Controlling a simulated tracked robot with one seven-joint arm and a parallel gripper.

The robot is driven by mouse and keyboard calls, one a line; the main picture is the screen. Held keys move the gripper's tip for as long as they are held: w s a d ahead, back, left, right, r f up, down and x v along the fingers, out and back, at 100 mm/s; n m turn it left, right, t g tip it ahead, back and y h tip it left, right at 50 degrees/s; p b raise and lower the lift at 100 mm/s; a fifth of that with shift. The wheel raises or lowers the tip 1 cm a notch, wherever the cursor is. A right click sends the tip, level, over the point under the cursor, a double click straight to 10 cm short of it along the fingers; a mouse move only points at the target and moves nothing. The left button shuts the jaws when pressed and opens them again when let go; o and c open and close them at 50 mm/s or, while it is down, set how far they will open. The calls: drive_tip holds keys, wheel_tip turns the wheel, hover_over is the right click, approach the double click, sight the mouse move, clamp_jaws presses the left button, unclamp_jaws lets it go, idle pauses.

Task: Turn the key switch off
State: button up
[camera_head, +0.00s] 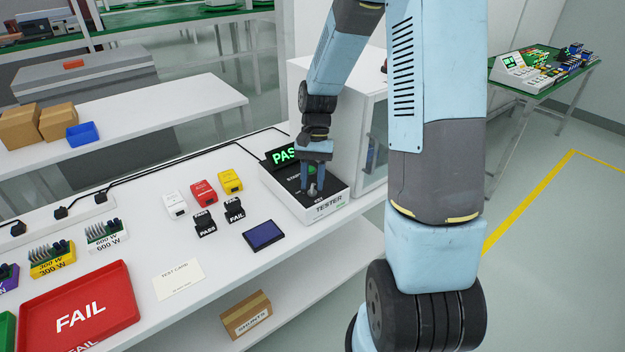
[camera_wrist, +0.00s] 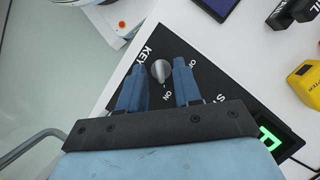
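The tester (camera_head: 328,206) is a white box with a black top, near the right end of the white bench. Its screen shows green letters, partly hidden by my arm, that read "PAS". In the wrist view the key switch (camera_wrist: 160,71) is a round silver knob on the black panel, with "KEY", "ON" and "OFF" lettering around it. Its narrow end seems to point towards "ON". My gripper (camera_head: 313,190) is over the tester, pointing down. In the wrist view its two blue fingers (camera_wrist: 158,76) stand apart on either side of the knob, with visible gaps.
White, red and yellow blocks (camera_head: 204,193), black PASS and FAIL pieces (camera_head: 205,224) and a dark blue panel (camera_head: 263,235) lie left of the tester. A red FAIL tray (camera_head: 122,290) is at the front left. A white cabinet (camera_head: 374,120) stands behind the tester.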

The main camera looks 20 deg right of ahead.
drive_tip(key=shift+f, duration=0.1)
drive_tip(key=shift+c, duration=0.2)
clamp_jaws()
